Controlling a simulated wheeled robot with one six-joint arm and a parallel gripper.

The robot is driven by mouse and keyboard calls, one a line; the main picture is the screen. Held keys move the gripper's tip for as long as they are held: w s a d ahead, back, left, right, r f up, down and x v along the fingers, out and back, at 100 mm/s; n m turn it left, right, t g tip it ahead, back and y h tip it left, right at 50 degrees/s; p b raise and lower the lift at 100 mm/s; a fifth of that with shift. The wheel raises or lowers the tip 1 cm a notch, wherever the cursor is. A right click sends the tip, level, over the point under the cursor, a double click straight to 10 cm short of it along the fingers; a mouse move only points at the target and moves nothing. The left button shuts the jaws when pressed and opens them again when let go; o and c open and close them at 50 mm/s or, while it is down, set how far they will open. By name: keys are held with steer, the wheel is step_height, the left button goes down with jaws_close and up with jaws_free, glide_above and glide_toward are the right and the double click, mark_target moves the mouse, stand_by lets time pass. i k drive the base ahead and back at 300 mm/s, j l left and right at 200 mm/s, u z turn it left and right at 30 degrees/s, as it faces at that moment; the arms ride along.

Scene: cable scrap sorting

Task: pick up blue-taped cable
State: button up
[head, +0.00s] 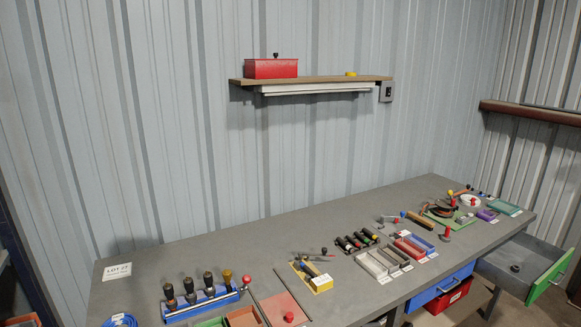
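My gripper is not in view. I cannot make out a blue-taped cable for certain. Several short dark pieces with small coloured bands (357,241) lie side by side at the middle of the workbench; they are too small to tell whether one has blue tape. A blue coil (120,320) with a white tag lies at the bottom left, partly cut off by the picture's edge.
A grey drawer with a green front (549,276) stands open at right. A shelf (320,81) hangs above.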

mark_target(310, 272)
steer(key=k+l+z, duration=0.1)
steer(key=k+l, duration=0.2)
steer(key=i+l, duration=0.15)
steer(key=i, duration=0.45)
steer(key=i+l, duration=0.15)
steer(key=i, duration=0.45)
steer(key=i+l, duration=0.15)
steer(key=i, duration=0.45)
